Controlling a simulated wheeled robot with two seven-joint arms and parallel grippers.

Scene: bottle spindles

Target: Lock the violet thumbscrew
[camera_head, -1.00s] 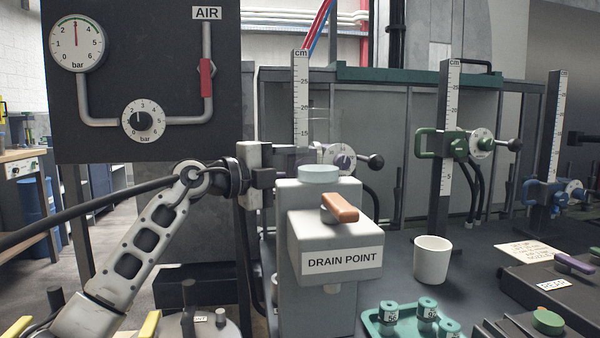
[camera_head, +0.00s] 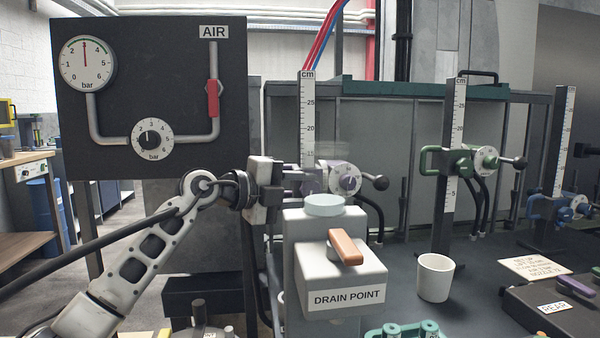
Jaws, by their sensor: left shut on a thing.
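The violet spindle carriage sits on the upright cm scale (camera_head: 307,115) behind the drain point block. Its round dial (camera_head: 347,180) and black knob (camera_head: 381,183) show to the right of the scale. My left gripper (camera_head: 301,180) reaches in from the left at carriage height. It is shut on the pale violet handle (camera_head: 316,181) at the carriage's left side. The violet thumbscrew cannot be made out clearly among the small carriage parts beside the fingers. My right gripper is out of view.
The drain point block (camera_head: 335,275) with an orange lever (camera_head: 345,246) stands in front of the carriage. A green carriage (camera_head: 463,163) and a blue carriage (camera_head: 562,208) stand farther right. A white cup (camera_head: 435,278) stands on the dark bench.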

